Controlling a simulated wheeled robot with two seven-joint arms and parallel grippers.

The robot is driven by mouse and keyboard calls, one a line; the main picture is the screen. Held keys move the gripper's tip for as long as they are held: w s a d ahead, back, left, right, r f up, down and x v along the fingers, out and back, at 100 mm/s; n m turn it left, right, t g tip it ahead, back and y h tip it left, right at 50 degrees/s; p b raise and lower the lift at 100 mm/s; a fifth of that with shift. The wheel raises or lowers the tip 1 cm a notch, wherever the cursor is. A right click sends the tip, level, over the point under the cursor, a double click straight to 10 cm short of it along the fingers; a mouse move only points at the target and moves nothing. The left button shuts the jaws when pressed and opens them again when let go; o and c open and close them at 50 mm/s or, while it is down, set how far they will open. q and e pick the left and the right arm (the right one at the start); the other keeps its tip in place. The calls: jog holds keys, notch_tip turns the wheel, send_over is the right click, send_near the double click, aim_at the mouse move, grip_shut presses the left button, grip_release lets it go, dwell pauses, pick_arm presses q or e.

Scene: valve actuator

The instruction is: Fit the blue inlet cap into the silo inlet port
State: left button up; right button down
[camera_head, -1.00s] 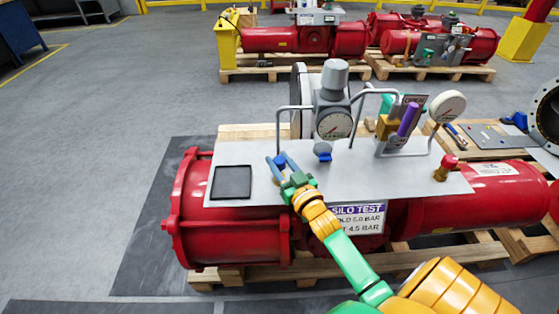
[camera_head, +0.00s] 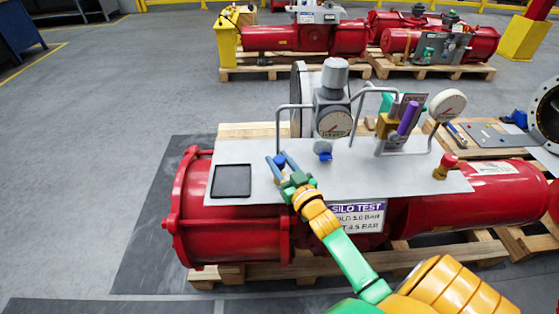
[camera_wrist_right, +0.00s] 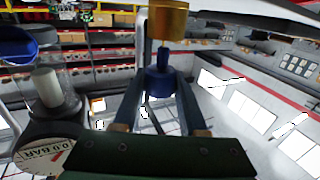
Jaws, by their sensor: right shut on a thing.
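My right gripper (camera_head: 278,162) is shut on the blue inlet cap (camera_wrist_right: 160,84), over the grey plate left of the gauge. In the head view the cap (camera_head: 280,160) is a small blue spot between the fingertips. In the right wrist view it has a wide body and a narrower neck. A brass cylinder (camera_wrist_right: 168,20) lies just beyond the neck; I cannot tell whether they touch. The silo inlet port cannot be made out with certainty. The SILO TEST sign (camera_head: 357,217) is on the red silo's front. My left gripper is not in view.
A grey regulator with a gauge (camera_head: 334,124) and blue lower knob (camera_head: 323,151) stands right of my gripper, beside a bent pipe (camera_head: 279,125). A black tray (camera_head: 231,181) lies left on the grey plate (camera_head: 255,152). A purple cylinder (camera_head: 408,118) stands farther right.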

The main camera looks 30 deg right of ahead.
jog(key=shift+f+b, duration=1.1)
jog(key=shift+f, duration=0.4)
jog(key=shift+c, duration=1.9)
grip_release()
jog(key=s, duration=0.4)
jog(key=s+a, duration=0.1)
jog(key=s, duration=0.2)
jog(key=shift+s, duration=0.1)
